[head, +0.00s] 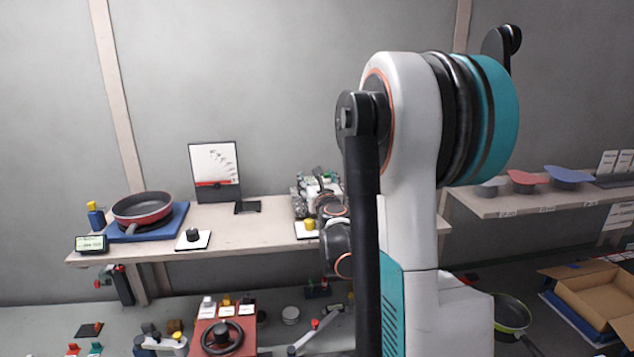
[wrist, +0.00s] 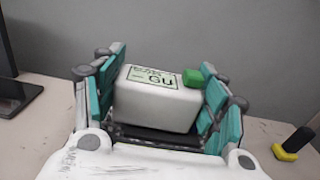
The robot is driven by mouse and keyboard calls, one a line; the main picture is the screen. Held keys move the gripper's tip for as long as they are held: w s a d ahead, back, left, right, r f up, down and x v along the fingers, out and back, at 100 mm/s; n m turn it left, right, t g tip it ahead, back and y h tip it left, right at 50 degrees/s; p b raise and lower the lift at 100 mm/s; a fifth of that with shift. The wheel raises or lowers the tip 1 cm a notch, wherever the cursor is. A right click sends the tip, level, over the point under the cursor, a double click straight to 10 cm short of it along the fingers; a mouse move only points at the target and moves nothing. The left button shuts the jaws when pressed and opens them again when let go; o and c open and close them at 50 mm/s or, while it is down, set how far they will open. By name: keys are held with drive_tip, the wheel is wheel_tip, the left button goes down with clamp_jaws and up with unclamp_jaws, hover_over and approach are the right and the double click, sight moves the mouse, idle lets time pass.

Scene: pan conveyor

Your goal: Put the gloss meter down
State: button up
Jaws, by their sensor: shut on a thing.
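The gloss meter (wrist: 155,98) is a white box with a green-framed screen on top and a green button. It sits between the teal fingers of my gripper (wrist: 160,100), which is shut on it. In the head view my gripper (head: 320,184) is over the right part of the long bench (head: 265,220), small and partly hidden by my own arm; the meter cannot be made out clearly there.
On the bench, a dark pad (head: 247,207) lies left of my gripper, before a white display board (head: 214,170). A yellow knob on a white card (head: 309,228) is close by. A red pan (head: 142,207) on a blue mat (head: 180,215) stands farther left.

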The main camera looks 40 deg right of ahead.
drive_tip(key=shift+s+a+f+b, duration=0.2)
drive_tip(key=shift+s+f+b, duration=0.1)
drive_tip(key=shift+f, duration=0.3)
drive_tip(key=o, duration=1.3)
drive_tip(key=shift+c, duration=0.2)
drive_tip(key=shift+r+p, duration=0.5)
drive_tip(key=shift+p, duration=0.05)
drive_tip(key=shift+s+r, duration=0.1)
drive_tip(key=p+v, duration=0.1)
drive_tip(key=v, duration=1)
drive_tip(key=shift+a, duration=0.1)
